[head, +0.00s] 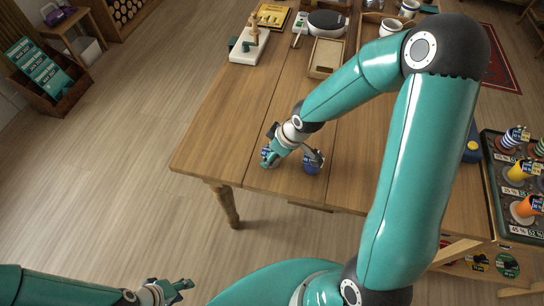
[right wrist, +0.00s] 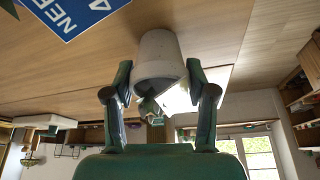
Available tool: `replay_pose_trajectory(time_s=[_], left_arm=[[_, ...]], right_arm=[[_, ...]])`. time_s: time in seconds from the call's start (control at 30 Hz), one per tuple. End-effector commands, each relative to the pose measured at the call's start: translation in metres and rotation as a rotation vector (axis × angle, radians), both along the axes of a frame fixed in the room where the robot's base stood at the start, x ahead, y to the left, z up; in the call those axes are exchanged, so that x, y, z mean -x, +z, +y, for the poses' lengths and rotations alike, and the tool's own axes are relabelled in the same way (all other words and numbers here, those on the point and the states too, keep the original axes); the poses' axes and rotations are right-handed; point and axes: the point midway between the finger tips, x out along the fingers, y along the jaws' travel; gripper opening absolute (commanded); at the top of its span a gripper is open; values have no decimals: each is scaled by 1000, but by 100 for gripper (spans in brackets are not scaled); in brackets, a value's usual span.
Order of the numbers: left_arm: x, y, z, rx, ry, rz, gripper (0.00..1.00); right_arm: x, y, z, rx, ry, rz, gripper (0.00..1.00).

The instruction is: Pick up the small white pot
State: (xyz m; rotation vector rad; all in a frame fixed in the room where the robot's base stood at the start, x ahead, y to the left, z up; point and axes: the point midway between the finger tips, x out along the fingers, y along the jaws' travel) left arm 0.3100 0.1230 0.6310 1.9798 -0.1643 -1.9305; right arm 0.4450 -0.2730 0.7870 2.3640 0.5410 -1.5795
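The small white pot (right wrist: 158,57) shows in the right wrist view, between the two fingers of my right gripper (right wrist: 160,72). One finger is on each side, very close to its wall; I cannot tell whether they press on it. The pot is near the wooden tabletop, and contact with it is unclear. In the head view my right gripper (head: 271,158) is low at the table's near edge and mostly hides what is between its fingers. My left gripper (head: 184,286) is open and empty above the floor at the lower left.
A blue sign (right wrist: 68,12) is close by in the wrist view. A wooden tray (head: 327,58), white board (head: 250,47) and mugs (head: 391,27) stand farther back.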

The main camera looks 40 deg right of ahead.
Motion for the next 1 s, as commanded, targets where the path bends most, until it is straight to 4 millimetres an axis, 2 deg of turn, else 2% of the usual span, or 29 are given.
replay_pose_trajectory(time_s=[0.03,0.13,0.17,0.4,0.57,0.67,0.83,1.0], left_arm=[[0,0,0,0,0,0,40],[0,0,0,0,0,0,40],[0,0,0,0,0,0,40],[0,1,0,0,0,0,40],[0,5,0,0,0,0,40],[0,10,0,0,0,0,40],[0,19,0,0,0,0,40],[0,23,0,0,0,0,40]], right_arm=[[0,0,0,0,0,0,31],[0,0,0,0,0,0,15],[0,0,0,0,0,-1,13],[0,1,0,0,0,-1,13],[-1,9,0,1,-1,-2,13],[-1,19,0,2,-1,-3,13],[-2,47,0,3,-1,-6,13],[-2,91,0,2,0,-11,13]])
